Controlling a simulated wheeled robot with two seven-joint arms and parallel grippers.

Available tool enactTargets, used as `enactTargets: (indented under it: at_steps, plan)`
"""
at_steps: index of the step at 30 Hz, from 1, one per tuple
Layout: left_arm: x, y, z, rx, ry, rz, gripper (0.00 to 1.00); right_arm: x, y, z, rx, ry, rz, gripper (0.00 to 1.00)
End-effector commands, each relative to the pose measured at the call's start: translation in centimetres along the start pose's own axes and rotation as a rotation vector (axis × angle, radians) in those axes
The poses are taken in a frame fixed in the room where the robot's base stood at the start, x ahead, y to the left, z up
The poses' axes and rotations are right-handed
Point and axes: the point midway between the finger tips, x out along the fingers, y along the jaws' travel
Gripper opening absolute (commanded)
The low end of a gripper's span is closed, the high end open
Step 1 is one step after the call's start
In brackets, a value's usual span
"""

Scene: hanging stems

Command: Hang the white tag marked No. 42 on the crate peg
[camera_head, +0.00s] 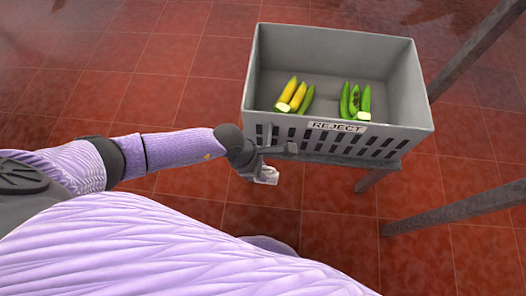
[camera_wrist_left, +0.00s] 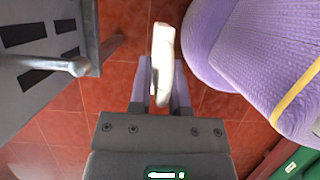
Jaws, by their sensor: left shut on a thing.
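The white tag (camera_head: 267,175) hangs from my left gripper (camera_head: 258,169) below the front of the grey crate. In the left wrist view the tag (camera_wrist_left: 163,50) is pinched between the fingers of my left gripper (camera_wrist_left: 161,82), seen nearly edge-on, and no number can be read on it. The crate peg (camera_wrist_left: 78,67), a rounded rod, sticks out from the crate wall left of the tag. The tag and peg are apart. In the head view the peg (camera_head: 289,148) shows just right of my left wrist. My right gripper is out of view.
The grey crate (camera_head: 420,100) has a REJECT label (camera_head: 338,126) on its slotted front wall. The red tiled floor (camera_head: 320,225) is clear.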

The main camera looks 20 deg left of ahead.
Motion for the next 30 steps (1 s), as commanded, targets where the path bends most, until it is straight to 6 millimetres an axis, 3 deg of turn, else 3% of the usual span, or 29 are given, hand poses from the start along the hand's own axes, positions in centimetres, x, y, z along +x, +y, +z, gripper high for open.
enactTargets:
  at_steps: [12, 30]
  plan:
    - [0.6, 3.3, -0.3, 0.0, 0.001, -0.001, 0.0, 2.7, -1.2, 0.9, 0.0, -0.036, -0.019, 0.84]
    - [0.9, 8.4, -0.3, 0.001, -0.004, 0.002, 0.0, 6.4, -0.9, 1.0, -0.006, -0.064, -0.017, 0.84]
